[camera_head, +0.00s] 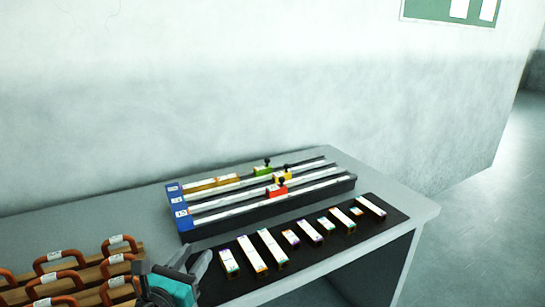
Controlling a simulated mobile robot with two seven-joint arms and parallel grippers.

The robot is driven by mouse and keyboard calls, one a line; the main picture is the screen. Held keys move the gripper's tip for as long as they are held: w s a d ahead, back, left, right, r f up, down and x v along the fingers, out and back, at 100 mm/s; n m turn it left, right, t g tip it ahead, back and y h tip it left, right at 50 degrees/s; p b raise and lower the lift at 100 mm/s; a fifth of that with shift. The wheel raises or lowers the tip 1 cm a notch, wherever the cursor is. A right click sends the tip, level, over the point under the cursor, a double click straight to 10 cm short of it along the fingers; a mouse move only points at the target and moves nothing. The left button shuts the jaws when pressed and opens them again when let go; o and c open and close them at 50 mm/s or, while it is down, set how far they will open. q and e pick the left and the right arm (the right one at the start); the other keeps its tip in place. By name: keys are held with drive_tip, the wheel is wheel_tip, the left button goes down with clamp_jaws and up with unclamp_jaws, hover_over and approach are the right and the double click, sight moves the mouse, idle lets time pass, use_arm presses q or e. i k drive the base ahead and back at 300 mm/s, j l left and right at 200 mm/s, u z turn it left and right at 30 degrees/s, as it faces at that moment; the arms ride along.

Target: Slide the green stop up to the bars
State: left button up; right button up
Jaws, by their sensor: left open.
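The green stop (263,171) with a black knob sits on the back rail of the rack (318,190). Yellow-brown bars (211,183) lie in the back lane, against or near the blue end block (178,205) at the left. A short gap shows between the right end of these bars and the green stop. My left gripper (173,266) is at the bottom, in front and left of the rack. It is open, with nothing seen between its fingers, and well apart from the stop. My right gripper is out of view.
A yellow stop (283,177) and a red stop (277,191) sit on the nearer rails. A black mat (338,249) with several loose labelled bars lies in front of the rack. Wooden racks with orange-brown handles (58,256) stand at lower left. The wall is close behind the table.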

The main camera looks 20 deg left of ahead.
sight(264, 169)
drive_tip(key=i+j, duration=0.1)
drive_tip(key=i, duration=1.15)
